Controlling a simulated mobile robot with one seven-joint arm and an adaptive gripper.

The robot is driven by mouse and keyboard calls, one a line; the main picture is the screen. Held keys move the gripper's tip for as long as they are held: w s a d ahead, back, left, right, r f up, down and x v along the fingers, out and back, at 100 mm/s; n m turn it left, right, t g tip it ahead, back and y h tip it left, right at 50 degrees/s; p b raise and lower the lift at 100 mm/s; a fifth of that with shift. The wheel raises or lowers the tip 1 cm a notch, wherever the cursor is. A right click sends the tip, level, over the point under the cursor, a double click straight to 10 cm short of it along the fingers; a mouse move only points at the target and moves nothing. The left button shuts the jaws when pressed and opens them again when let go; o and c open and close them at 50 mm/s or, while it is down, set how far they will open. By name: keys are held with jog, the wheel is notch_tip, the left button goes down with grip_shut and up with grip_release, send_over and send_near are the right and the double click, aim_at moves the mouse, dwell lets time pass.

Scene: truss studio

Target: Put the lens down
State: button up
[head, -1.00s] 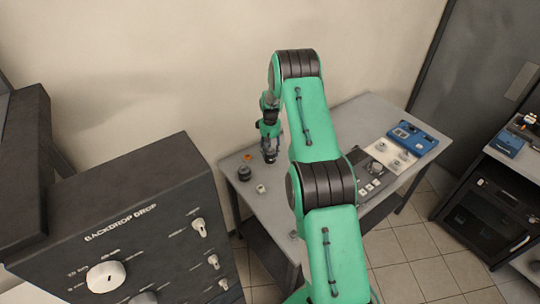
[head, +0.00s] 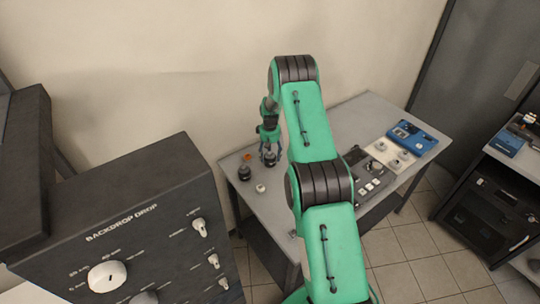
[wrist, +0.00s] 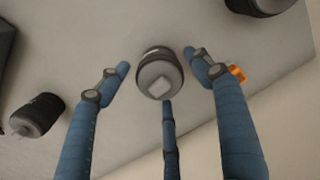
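A dark, short cylindrical lens (wrist: 159,78) with a grey end face stands on the grey table (head: 335,125). In the wrist view it sits between the three blue fingers of my gripper (head: 269,151), with gaps showing around it. My gripper is open, its fingers spread around the lens and pointing down. In the head view the lens (head: 270,159) is a small dark shape partly hidden by the fingers.
A second dark cylinder (head: 245,172), a small white piece (head: 260,188) and an orange piece (head: 248,157) are close by on the table. Another dark cylinder (wrist: 38,115) lies at the wrist view's left. A control panel (head: 372,175) and blue box (head: 418,138) are farther right.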

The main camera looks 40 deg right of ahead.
jog(key=shift+r, duration=0.15)
notch_tip(320, 180, up, 12)
jog(key=b, duration=0.1)
dwell(0.9)
dwell(0.7)
jog(key=shift+f+p, duration=0.55)
jog(key=shift+f, duration=5.1)
jog(key=shift+r, duration=0.15)
jog(key=shift+f, duration=0.3)
jog(key=shift+w, duration=0.1)
jog(key=shift+r+b, duration=0.3)
jog(key=shift+r, duration=1.25)
jog(key=shift+s+a, duration=0.1)
jog(key=shift+s, duration=0.2)
